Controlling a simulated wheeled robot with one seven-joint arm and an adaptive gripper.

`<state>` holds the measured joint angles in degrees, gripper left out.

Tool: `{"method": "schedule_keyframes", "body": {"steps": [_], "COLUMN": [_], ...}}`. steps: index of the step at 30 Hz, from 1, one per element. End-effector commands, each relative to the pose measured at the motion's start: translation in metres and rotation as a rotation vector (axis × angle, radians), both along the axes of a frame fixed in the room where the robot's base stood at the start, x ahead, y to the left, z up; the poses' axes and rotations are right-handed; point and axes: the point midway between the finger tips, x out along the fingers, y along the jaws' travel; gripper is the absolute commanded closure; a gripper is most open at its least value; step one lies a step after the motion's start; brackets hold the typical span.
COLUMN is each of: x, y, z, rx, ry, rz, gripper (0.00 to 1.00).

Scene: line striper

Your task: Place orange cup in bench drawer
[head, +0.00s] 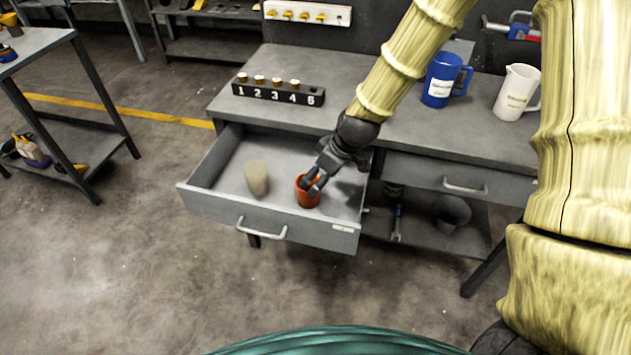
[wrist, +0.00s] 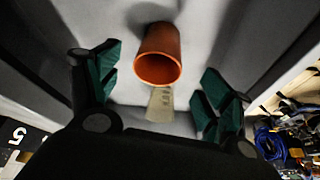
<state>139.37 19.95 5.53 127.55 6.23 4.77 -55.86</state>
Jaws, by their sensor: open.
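The orange cup (head: 308,194) stands inside the open bench drawer (head: 268,228), on its floor right of the middle. My gripper (head: 313,185) is at the cup's top, partly covering it in the head view. In the wrist view the orange cup (wrist: 158,55) lies between and beyond the spread green fingertips (wrist: 160,88). Gaps show on both sides, so the fingers are open and apart from the cup. A beige cup (head: 257,178) also stands in the drawer, left of the orange one.
On the bench top (head: 420,135) are a numbered block (head: 278,92), a blue pitcher (head: 440,80) and a white pitcher (head: 517,92). A closed drawer (head: 450,178) is at the right. A dark bucket (head: 452,213) sits on the lower shelf. Floor in front is clear.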

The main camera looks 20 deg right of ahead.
Motion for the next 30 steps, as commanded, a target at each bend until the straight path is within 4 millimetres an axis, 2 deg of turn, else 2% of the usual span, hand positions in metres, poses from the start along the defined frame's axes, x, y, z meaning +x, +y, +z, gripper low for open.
{"method": "schedule_keyframes", "body": {"steps": [6, 12, 30], "x": [-0.006, -0.010, -0.010], "y": [-0.006, -0.008, -0.008], "z": [0.020, 0.028, 0.030], "rx": [-0.001, 0.000, 0.000], "ry": [-0.002, -0.002, 0.000], "rz": [0.001, 0.001, 0.001], "gripper": [0.21, 0.21, 0.21]}}
